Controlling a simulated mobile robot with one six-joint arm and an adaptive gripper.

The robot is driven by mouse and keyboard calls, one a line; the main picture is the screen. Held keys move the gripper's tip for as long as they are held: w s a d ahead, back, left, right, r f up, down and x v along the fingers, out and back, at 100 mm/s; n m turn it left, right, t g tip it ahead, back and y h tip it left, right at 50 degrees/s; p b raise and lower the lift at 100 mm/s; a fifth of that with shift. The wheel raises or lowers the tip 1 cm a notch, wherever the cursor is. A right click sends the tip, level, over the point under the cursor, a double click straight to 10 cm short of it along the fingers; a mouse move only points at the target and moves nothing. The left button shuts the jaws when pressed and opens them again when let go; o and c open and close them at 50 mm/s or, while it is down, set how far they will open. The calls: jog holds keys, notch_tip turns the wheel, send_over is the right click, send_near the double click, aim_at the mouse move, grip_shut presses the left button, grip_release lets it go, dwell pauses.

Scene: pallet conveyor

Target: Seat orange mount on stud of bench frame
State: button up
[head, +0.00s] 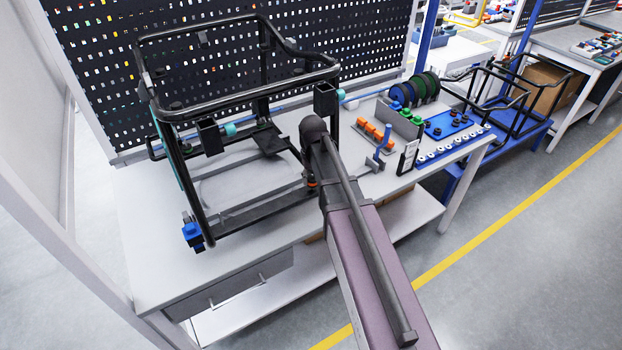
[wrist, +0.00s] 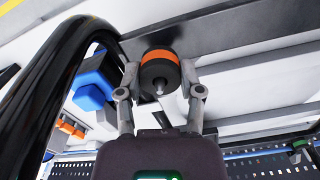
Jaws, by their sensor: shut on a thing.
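My gripper (wrist: 159,78) is shut on the orange mount (wrist: 158,56), a short black cylinder with an orange band, with one finger on each side. A pale metal pin shows at the centre of the mount's near face; I cannot tell whether it belongs to the mount or the frame. In the head view the mount (head: 311,183) shows as a small orange spot beside the lower right of the black tubular bench frame (head: 205,212). My arm hides most of the gripper there. A thick frame tube (wrist: 45,85) curves close by on the left in the wrist view. I cannot tell whether the mount touches the frame.
The frame stands on a white bench (head: 150,275). A blue block (head: 193,235) sits at its lower left corner. Right of my arm are a holder of orange parts (head: 375,133), a grey bracket, a blue tray (head: 455,140) and green spools (head: 424,88). A pegboard stands behind.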

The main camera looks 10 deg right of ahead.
jog(key=shift+f+b, duration=0.65)
jog(key=shift+f, duration=0.15)
jog(key=shift+f, duration=0.15)
dwell(0.5)
jog(key=o, duration=1.2)
jog(key=shift+m, duration=0.3)
jog(key=s, duration=1.6)
jog(key=shift+a, duration=0.35)
jog(key=shift+w, duration=0.1)
